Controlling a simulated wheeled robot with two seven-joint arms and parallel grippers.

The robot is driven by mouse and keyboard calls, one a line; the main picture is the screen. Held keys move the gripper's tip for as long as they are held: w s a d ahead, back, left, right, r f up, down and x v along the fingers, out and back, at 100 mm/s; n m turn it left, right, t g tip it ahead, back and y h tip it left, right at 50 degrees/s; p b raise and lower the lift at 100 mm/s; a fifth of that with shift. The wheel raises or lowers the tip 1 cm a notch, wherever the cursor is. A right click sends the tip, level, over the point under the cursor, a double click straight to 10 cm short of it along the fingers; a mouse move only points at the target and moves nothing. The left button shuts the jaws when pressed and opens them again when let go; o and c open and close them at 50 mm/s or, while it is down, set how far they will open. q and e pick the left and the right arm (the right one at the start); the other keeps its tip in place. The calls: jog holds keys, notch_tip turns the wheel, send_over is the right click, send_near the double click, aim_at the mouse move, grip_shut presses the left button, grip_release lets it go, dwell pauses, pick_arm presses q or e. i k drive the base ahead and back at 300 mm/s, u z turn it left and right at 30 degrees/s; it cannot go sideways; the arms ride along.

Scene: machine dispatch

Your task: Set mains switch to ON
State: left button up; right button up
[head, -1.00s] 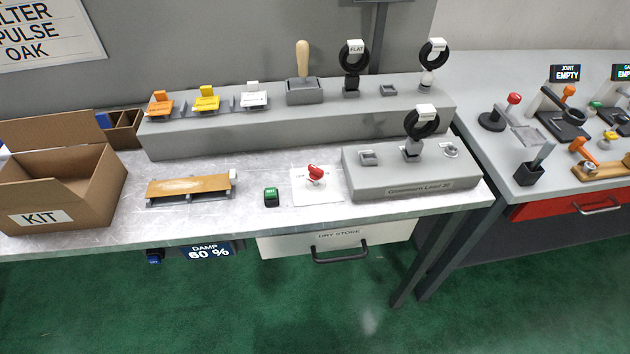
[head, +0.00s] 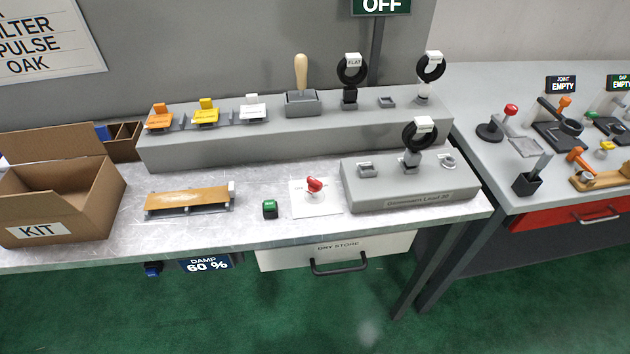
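A red-handled switch (head: 314,186) stands on a white plate (head: 328,208) on the front part of the bench. I cannot read any marking on the plate, so I cannot confirm that it is the mains switch. A dark green sign (head: 381,5) reading OFF hangs at the top edge, partly cut off. A small green button box (head: 270,208) sits left of the white plate. Neither of my grippers is in view.
A cardboard KIT box (head: 95,210) stands at the left of the grey bench. A wooden-topped rack (head: 187,198) and a grey block (head: 410,200) flank the switch area. A long grey riser (head: 290,133) runs behind. A second table (head: 510,85) stands right.

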aim_at(314, 186)
jog(key=u, duration=2.75)
jog(key=k, duration=1.05)
jog(key=z, duration=1.45)
